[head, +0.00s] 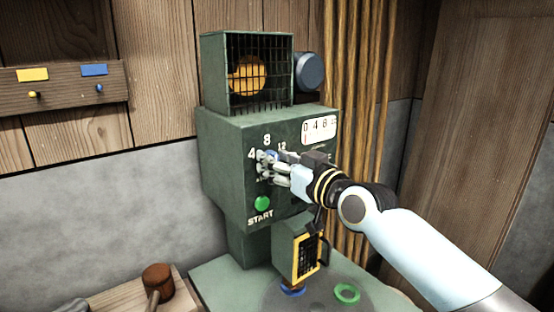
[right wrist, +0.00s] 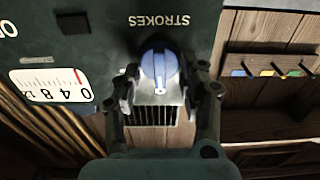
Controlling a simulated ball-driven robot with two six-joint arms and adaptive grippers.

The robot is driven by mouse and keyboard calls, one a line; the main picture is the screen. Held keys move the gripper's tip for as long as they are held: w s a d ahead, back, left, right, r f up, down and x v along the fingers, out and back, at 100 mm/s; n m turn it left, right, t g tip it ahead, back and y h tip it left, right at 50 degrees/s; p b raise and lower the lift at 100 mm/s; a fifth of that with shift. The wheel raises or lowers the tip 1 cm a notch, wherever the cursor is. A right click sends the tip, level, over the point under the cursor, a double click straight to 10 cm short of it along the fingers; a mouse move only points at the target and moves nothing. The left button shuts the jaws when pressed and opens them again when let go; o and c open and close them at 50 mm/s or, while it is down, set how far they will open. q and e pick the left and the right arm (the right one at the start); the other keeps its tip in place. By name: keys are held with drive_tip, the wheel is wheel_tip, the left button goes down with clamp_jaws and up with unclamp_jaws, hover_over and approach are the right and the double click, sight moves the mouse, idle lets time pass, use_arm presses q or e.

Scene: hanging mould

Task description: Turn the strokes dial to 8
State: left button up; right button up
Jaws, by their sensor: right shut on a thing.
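The strokes dial (right wrist: 158,66) is a blue knob on the front of the green machine (head: 222,150). In the head view, the numbers 4, 8 and 12 stand around it, and my fingers cover most of it. My right gripper (head: 272,166) is shut on the dial. In the right wrist view, the fingers of my right gripper (right wrist: 160,88) lie on both sides of the knob, below the upside-down word STROKES. The number that the dial points at cannot be made out. My left gripper is not in view.
A gauge (head: 319,129) sits right of the dial, its red needle near 0. A green START button (head: 262,203) is below. A yellow-framed guard (head: 306,257) and a green ring (head: 347,294) are lower down. A mallet (head: 157,279) lies on a bench at left.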

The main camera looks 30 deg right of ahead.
idle(0.5)
drive_tip(key=o, duration=1.1)
drive_tip(key=shift+s, duration=0.1)
drive_tip(key=s, duration=0.4)
drive_tip(key=s+d, duration=0.1)
drive_tip(key=s, duration=0.6)
drive_tip(key=shift+s+d, duration=0.35)
drive_tip(key=shift+s, duration=0.05)
